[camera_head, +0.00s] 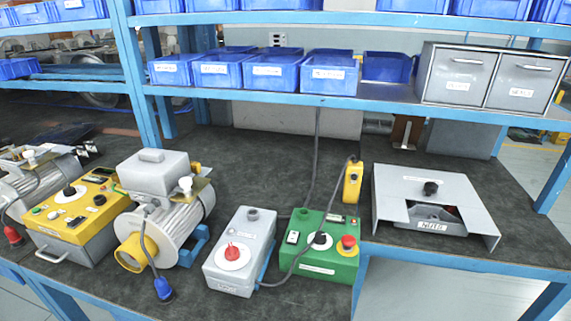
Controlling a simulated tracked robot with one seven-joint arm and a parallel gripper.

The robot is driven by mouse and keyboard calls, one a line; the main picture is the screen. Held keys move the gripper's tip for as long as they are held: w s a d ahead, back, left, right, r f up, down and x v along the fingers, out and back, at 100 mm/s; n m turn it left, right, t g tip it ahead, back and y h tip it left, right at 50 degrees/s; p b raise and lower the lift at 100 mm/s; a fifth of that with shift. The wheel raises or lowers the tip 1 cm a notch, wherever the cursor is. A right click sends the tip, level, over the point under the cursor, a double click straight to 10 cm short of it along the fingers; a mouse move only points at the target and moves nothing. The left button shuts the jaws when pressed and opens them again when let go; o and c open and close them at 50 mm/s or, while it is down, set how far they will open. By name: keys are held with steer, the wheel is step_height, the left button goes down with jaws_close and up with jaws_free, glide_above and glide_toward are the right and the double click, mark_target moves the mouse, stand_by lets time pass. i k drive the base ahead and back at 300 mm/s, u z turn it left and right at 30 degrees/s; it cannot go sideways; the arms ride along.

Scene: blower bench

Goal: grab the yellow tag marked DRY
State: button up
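I cannot make out a yellow tag with the word DRY in the camera_head view. Small yellow pieces (196,168) show behind the grey blower motor (180,215), but no writing on them can be read. A yellow pendant box (352,182) with dark buttons stands or hangs at the back of the bench, right of centre, by a grey cable. My gripper is not in view.
A yellow-topped control box (75,205) stands at the left. A grey switch box (238,250) and a green control box (320,248) stand near the front edge. A grey housing (425,195) is at the right. The middle back is clear.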

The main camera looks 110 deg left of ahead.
mark_target(195, 167)
steer(key=i, duration=1.45)
steer(key=u, duration=2.85)
steer(key=i, duration=0.15)
steer(key=u, duration=2.1)
steer(key=i, duration=0.7)
steer(key=u, duration=0.2)
